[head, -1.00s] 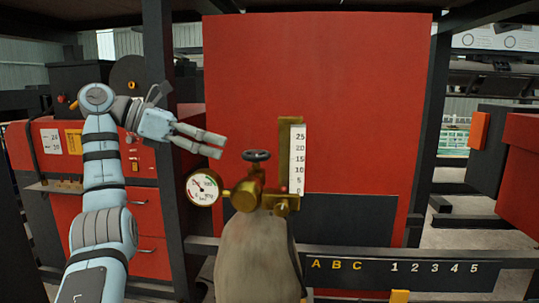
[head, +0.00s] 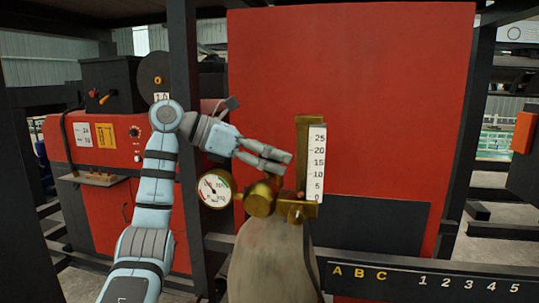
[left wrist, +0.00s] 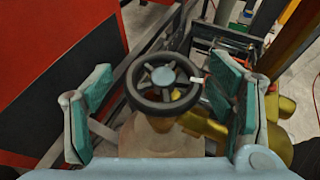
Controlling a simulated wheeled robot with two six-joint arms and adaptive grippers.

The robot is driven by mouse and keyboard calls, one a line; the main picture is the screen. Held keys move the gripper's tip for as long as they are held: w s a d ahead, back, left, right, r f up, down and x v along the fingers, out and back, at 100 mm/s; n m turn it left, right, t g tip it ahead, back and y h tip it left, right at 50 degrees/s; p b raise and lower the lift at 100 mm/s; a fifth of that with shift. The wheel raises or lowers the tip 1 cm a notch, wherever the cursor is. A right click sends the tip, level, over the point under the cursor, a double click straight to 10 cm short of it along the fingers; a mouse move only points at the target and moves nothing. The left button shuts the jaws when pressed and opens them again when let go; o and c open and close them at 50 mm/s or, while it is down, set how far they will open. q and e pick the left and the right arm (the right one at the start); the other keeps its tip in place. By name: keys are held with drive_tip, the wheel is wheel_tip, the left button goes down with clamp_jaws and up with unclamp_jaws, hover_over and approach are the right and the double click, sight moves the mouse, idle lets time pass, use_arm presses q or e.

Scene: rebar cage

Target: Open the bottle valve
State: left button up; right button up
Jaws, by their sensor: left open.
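The gas bottle (head: 268,262) stands upright in front of the red panel, with a brass valve body (head: 262,200) on top. The dark valve handwheel (left wrist: 163,82) shows whole in the left wrist view, with a pale hub. It lies between the open fingers of my left gripper (left wrist: 163,92), apart from both green pads. In the head view my left gripper (head: 283,162) is over the valve, and its fingers hide the handwheel. A round pressure gauge (head: 214,188) sits left of the valve. My right gripper is not in view.
A white scale (head: 316,162) marked up to 25 stands on brass just right of the valve. A dark post (head: 184,110) rises behind my left arm. A dark rail (head: 440,277) with letters and numbers runs at lower right. A red cabinet (head: 100,160) stands at left.

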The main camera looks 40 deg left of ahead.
use_arm(q)
drive_tip(key=shift+w+d+f, duration=0.1)
drive_tip(key=shift+w, duration=0.1)
drive_tip(key=shift+s, duration=0.4)
drive_tip(key=c, duration=1.2)
drive_tip(key=shift+o, duration=0.2)
drive_tip(key=n+t+y, duration=0.2)
drive_tip(key=n+y, duration=0.2)
drive_tip(key=shift+d+y, duration=0.15)
drive_tip(key=shift+y, duration=0.15)
drive_tip(key=shift+n+y, duration=2.5)
drive_tip(key=shift+y, duration=0.3)
